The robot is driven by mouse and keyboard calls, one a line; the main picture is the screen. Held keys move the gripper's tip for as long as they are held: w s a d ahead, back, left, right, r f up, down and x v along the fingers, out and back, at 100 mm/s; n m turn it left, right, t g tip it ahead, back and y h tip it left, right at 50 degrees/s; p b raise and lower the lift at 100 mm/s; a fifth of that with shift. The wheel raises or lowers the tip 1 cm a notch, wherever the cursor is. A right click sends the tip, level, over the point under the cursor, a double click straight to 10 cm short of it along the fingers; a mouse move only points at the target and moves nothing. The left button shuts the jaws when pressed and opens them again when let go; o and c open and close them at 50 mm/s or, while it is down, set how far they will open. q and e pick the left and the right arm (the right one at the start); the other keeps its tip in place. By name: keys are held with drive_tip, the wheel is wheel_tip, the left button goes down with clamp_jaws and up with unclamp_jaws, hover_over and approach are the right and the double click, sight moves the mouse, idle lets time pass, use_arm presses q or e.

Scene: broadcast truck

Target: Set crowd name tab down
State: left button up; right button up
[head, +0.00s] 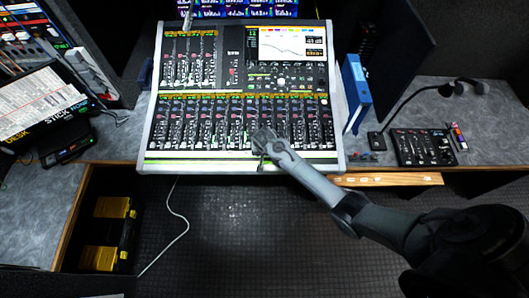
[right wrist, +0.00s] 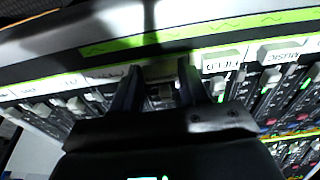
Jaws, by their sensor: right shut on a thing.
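My right gripper (head: 262,140) is at the front edge of the mixing console (head: 335,120), over the lower faders. In the right wrist view its two dark fingers (right wrist: 160,76) are shut on a small tab. Only a little grey of this crowd name tab (right wrist: 160,92) shows between the fingers, and its lettering is hidden. To the right of the fingers, tabs lettered FIELD (right wrist: 222,62) and MUSIC (right wrist: 280,50) sit along the console's front strip. I cannot tell whether the held tab touches the strip. My left gripper is not in view.
A small mixer (head: 425,147) and a gooseneck lamp (head: 410,97) stand on the right desk, near a blue binder (head: 356,85). A wooden ledge (head: 385,179) runs right of the console's front. Papers (head: 40,103) lie on the left. Fader caps stand close around the gripper.

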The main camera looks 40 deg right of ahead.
drive_tip(key=o, duration=1)
drive_tip(key=shift+f, duration=0.1)
drive_tip(key=p+v, duration=0.2)
drive_tip(key=v, duration=0.9)
drive_tip(key=s+a+r+n, duration=0.3)
drive_tip(key=s, duration=0.5)
drive_tip(key=s+a+r+n+t+y, duration=0.1)
drive_tip(key=s+a+r+n, duration=0.2)
drive_tip(key=s, duration=0.5)
drive_tip(key=s+a+r+n+y, duration=0.1)
drive_tip(key=s+a+r+n, duration=0.2)
drive_tip(key=s, duration=0.5)
drive_tip(key=shift+s+a+r+n, duration=0.15)
drive_tip(key=shift+s+a+n, duration=0.15)
drive_tip(key=shift+a+n, duration=0.25)
drive_tip(key=shift+d, duration=0.1)
